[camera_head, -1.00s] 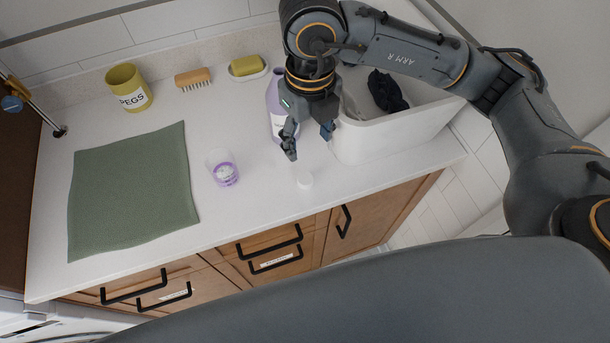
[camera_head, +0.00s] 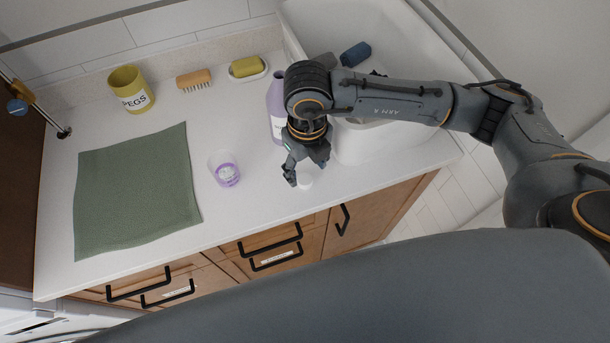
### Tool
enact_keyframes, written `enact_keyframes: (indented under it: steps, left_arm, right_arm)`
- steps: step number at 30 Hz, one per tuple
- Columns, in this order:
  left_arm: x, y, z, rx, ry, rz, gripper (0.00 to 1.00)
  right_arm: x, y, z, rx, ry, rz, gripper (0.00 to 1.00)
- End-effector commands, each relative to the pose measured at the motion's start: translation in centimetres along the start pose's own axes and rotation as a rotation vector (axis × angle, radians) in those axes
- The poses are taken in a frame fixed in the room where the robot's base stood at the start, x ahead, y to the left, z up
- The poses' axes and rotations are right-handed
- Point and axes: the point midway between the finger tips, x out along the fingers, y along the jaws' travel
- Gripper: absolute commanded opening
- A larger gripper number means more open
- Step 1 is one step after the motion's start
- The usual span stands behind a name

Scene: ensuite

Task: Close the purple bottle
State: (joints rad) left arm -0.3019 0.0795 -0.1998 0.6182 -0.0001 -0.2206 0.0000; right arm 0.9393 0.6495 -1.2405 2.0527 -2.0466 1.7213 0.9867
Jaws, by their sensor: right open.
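The purple bottle (camera_head: 275,108) stands upright on the white counter, beside the white tub. A small white cap (camera_head: 305,182) lies on the counter near the front edge. My right gripper (camera_head: 306,177) is open, pointing down, with its fingers close above and around the cap. I cannot tell whether they touch it. My left gripper is not in view.
A clear cup with purple contents (camera_head: 225,170) stands left of the gripper. A green cloth (camera_head: 135,190) covers the counter's left part. A yellow pegs pot (camera_head: 130,90), a brush (camera_head: 194,79) and a sponge on a dish (camera_head: 246,67) stand at the back. The white tub (camera_head: 385,140) is at right.

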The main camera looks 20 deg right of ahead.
Motion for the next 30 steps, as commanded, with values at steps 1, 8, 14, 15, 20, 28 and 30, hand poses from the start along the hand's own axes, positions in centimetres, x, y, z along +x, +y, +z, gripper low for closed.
enact_keyframes:
  steps: [1,8,14,15,20,28,30]
  left_arm:
    - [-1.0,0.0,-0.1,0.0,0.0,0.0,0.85]
    - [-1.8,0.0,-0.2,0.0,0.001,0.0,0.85]
    - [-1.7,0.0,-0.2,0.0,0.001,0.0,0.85]
    - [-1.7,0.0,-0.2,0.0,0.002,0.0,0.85]
    - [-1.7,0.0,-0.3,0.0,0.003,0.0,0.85]
    - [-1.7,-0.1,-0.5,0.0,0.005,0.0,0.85]
    - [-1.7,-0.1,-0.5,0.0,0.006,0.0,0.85]
  right_arm:
    - [0.4,0.1,-0.1,0.002,0.008,0.0,0.58]
    - [3.4,0.1,0.1,0.001,0.003,0.0,0.58]
    - [3.8,0.1,0.1,0.0,0.002,0.0,0.58]
    - [3.8,0.1,0.1,0.0,0.002,0.0,0.58]
    - [3.8,0.1,0.1,0.0,0.002,0.0,0.54]
    - [3.8,0.1,0.1,0.0,0.002,0.0,0.22]
    - [3.8,0.1,0.1,0.001,0.002,0.0,0.22]
